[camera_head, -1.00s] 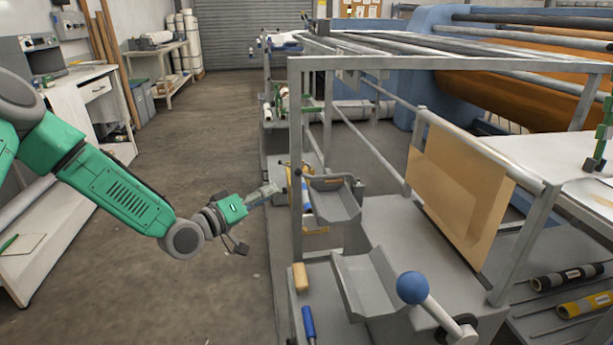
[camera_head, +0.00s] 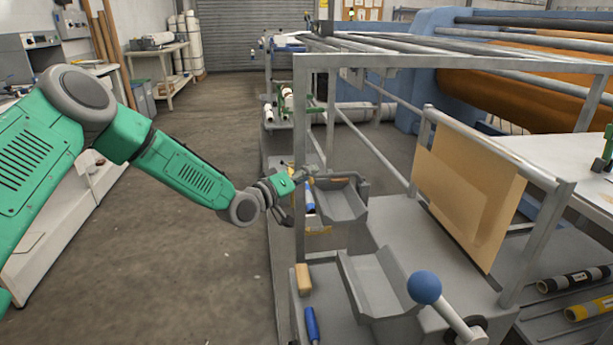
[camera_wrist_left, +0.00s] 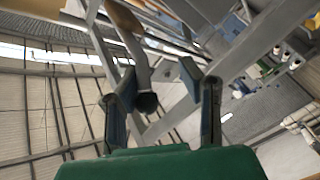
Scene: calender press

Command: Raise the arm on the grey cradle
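The upper grey cradle (camera_head: 340,200) is a trough on the side of the metal frame, at mid-height in the head view. A second grey cradle (camera_head: 375,285) sits lower, with a blue ball-ended lever (camera_head: 425,288) beside it. My left gripper (camera_head: 306,174) is at the left end of the upper cradle, by the frame post. In the left wrist view its two fingers (camera_wrist_left: 163,88) are spread apart. A grey arm (camera_wrist_left: 138,62) with a dark round end (camera_wrist_left: 146,101) lies between them, nearer the left finger; contact cannot be told. My right gripper is not visible.
A frame post (camera_head: 300,130) stands right by my left gripper. A tan sheet (camera_head: 465,200) hangs to the right. A wooden block (camera_head: 303,278) and a blue handle (camera_head: 312,325) sit on the lower shelf. The floor (camera_head: 205,265) to the left is open.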

